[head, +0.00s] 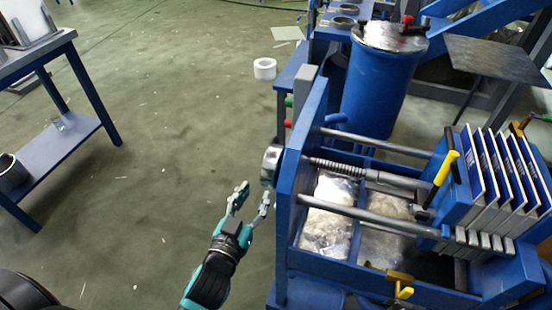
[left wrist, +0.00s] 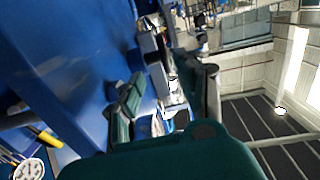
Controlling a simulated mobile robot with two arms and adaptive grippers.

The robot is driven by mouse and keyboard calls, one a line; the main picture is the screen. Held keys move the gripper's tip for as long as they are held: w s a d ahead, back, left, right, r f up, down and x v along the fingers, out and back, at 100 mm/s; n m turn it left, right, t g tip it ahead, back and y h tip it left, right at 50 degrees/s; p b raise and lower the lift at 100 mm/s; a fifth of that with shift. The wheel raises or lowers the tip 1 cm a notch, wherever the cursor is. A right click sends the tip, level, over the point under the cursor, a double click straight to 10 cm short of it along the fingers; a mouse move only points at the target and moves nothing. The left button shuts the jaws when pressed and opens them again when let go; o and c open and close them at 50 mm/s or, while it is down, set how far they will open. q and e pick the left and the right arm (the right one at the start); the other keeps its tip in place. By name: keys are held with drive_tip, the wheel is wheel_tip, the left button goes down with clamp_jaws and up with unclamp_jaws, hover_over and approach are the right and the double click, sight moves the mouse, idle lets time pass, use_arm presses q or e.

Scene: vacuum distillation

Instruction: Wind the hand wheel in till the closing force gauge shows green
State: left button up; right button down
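A blue press frame (head: 298,150) stands at the right in the head view, with a threaded screw (head: 335,167) running from its end plate towards a pack of plates (head: 503,172). A grey metal part (head: 270,165), which looks like the hand wheel seen edge-on, sits on the end plate's outer side. My left gripper (head: 249,198) is just below and left of it, fingers apart and empty. In the left wrist view my open fingers (left wrist: 165,105) are beside a blue surface. A round white dial (left wrist: 29,169) shows at the lower left; its reading is too small to tell.
A blue drum (head: 378,90) stands behind the press. A blue side table (head: 58,160) is at the far left. A white roll (head: 265,69) lies on the floor. The floor left of my gripper is clear.

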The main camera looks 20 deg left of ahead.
sight(276, 143)
use_arm(q)
drive_tip(key=shift+t, duration=0.3)
drive_tip(key=w, duration=0.5)
drive_tip(key=w+r, duration=0.1)
drive_tip(key=w, duration=0.9)
drive_tip(key=shift+w+d+r, duration=0.1)
drive_tip(key=shift+w+r, duration=0.25)
drive_tip(key=shift+w, duration=0.8)
use_arm(e)
drive_tip(key=shift+w+a+r, duration=0.1)
drive_tip(key=shift+w+r, duration=0.5)
drive_tip(key=shift+r, duration=0.25)
use_arm(q)
drive_tip(key=shift+c, duration=0.2)
clamp_jaws()
use_arm(e)
drive_tip(key=shift+f, duration=0.1)
